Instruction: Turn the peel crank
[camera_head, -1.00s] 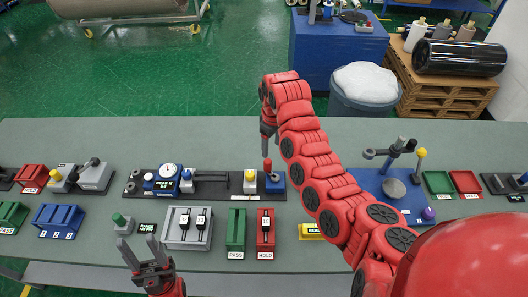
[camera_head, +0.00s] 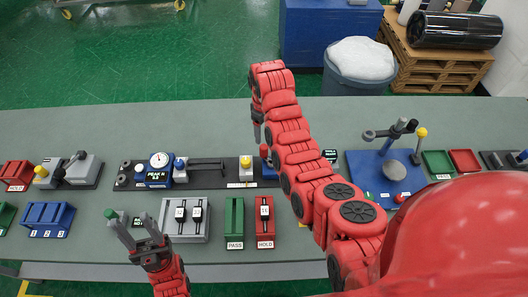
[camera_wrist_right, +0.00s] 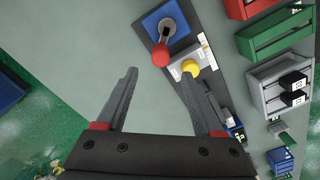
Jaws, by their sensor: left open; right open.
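The peel crank has a red knob (camera_wrist_right: 189,65) on a grey arm over a blue block (camera_wrist_right: 165,28) in the right wrist view. In the head view the knob (camera_head: 264,150) shows at the right end of the dark peel rig (camera_head: 215,183), partly hidden by my right arm. My right gripper (camera_wrist_right: 158,74) is open and empty; the knob appears beyond the gap between its fingers, apart from them. The gripper (camera_head: 257,132) hangs above the crank in the head view. My left gripper (camera_head: 134,226) is open and empty at the table's front left.
A yellow knob (camera_wrist_right: 192,70) on a light block stands beside the crank. Green (camera_head: 234,218) and red (camera_head: 265,218) bins and a grey slotted holder (camera_head: 171,225) lie in front. A blue plate (camera_head: 365,178) with a stand is at right. The back of the table is clear.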

